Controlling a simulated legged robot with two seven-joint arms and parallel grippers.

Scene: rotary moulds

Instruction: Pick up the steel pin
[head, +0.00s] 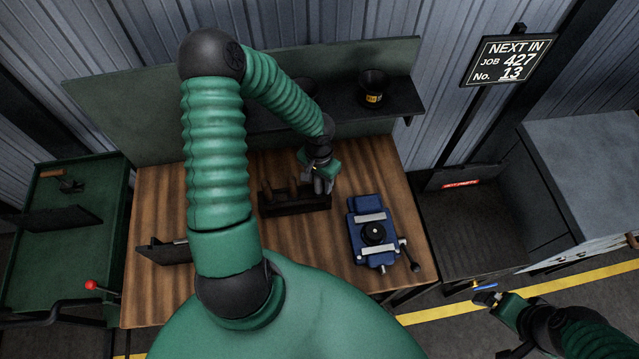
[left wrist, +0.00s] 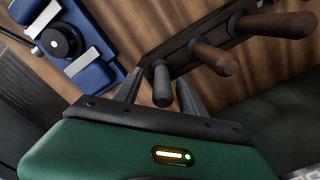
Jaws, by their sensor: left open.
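A dark rack (head: 293,209) stands on the wooden bench and holds several peg-like pieces. In the left wrist view the rack (left wrist: 183,56) carries a grey pin (left wrist: 161,88), which looks like the steel pin, and brown wooden-looking handles (left wrist: 215,58). My left gripper (head: 321,188) is over the rack's right end. In the left wrist view its open fingers (left wrist: 158,92) appear on either side of the grey pin; I cannot tell whether they touch it. The arm hides part of the bench. My right gripper (head: 487,298) is at the lower right, away from the bench; its jaws are unclear.
A blue vice (head: 364,242) with a round black part stands right of the rack. A shelf (head: 395,103) with a dark pot (head: 372,88) is behind. A green cart (head: 95,245) is at left, a dark table (head: 475,215) at right. Bare bench lies before the rack.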

